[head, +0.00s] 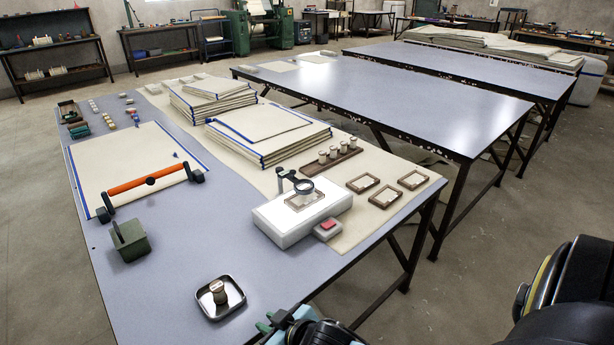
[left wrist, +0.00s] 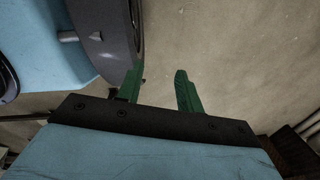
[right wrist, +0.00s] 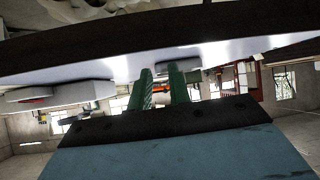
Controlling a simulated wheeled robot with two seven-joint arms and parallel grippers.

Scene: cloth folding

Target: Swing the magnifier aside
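The magnifier (head: 297,181) is a dark ring lens on an upright arm. It stands on a white box (head: 275,222) near the table's right side, and its ring sits over a small brown frame (head: 304,200) on the box top. My right gripper (head: 270,323) is at the table's near edge, well short of the magnifier. Its green fingers (right wrist: 162,88) are slightly apart with nothing between them. My left gripper is outside the head view. Its fingers (left wrist: 160,90) are wide apart and empty over the floor in the left wrist view.
A small block with a red button (head: 327,226) sits right of the box. A metal tray (head: 220,297) holds a small stamp-like piece in front. Small frames (head: 363,183), a rack of knobs (head: 332,161) and cloth stacks (head: 268,130) lie behind. Bare tabletop lies between tray and box.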

